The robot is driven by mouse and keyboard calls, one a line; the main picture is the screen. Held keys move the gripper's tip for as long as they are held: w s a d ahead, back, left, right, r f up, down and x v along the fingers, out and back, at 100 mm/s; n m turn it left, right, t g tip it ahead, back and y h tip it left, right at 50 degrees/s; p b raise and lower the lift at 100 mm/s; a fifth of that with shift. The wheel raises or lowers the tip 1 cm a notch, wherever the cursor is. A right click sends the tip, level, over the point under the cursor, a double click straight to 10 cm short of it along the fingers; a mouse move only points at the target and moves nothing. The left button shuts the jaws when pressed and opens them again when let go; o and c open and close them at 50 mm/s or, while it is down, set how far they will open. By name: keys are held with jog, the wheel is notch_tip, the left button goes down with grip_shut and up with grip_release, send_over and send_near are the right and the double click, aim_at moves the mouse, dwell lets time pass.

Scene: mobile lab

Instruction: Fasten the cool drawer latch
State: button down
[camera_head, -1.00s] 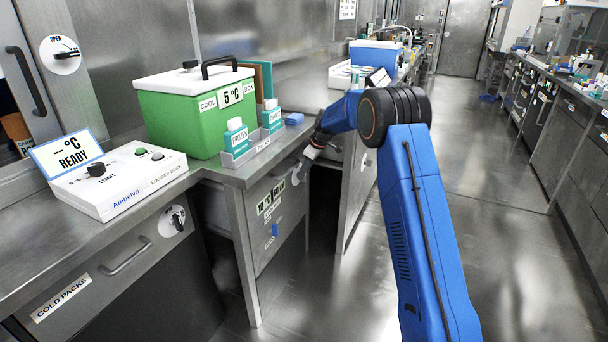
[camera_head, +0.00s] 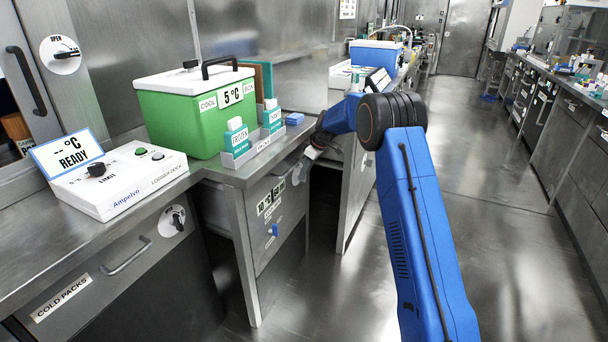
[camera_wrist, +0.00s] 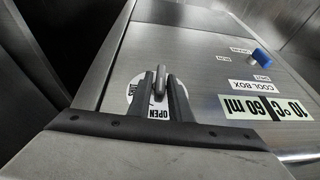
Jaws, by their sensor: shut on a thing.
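The cool drawer front (camera_head: 262,240) is a steel panel under the counter, with a 10 °C label and a small blue knob (camera_head: 275,229). In the wrist view the panel (camera_wrist: 205,70) carries a "COOL BOX" label and the knob (camera_wrist: 260,56). The latch (camera_wrist: 161,78) is a grey lever on a white disc marked OPEN, which my fingers partly cover. My gripper (camera_wrist: 161,98) is shut on the lever, one dark finger on each side. In the head view my gripper (camera_head: 308,157) is at the panel's upper right, and the lever is hard to make out.
A green cool box (camera_head: 200,120) with a white lid and racks of small boxes (camera_head: 250,150) stand on the counter above. A white logger dock (camera_head: 120,180) is at left. A neighbouring cabinet (camera_head: 358,190) stands right of my gripper. The aisle floor is clear.

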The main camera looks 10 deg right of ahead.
jog(key=shift+w+d+m+g+y, duration=0.15)
jog(key=shift+m+g+y, duration=0.1)
jog(key=shift+g+y, duration=0.55)
jog(key=shift+w+d+m+g+y, duration=0.2)
jog(key=shift+g+y, duration=0.4)
jog(key=shift+g, duration=0.4)
jog(key=shift+a, duration=0.15)
jog(key=c, duration=1.8)
grip_release()
jog(key=shift+s, duration=0.15)
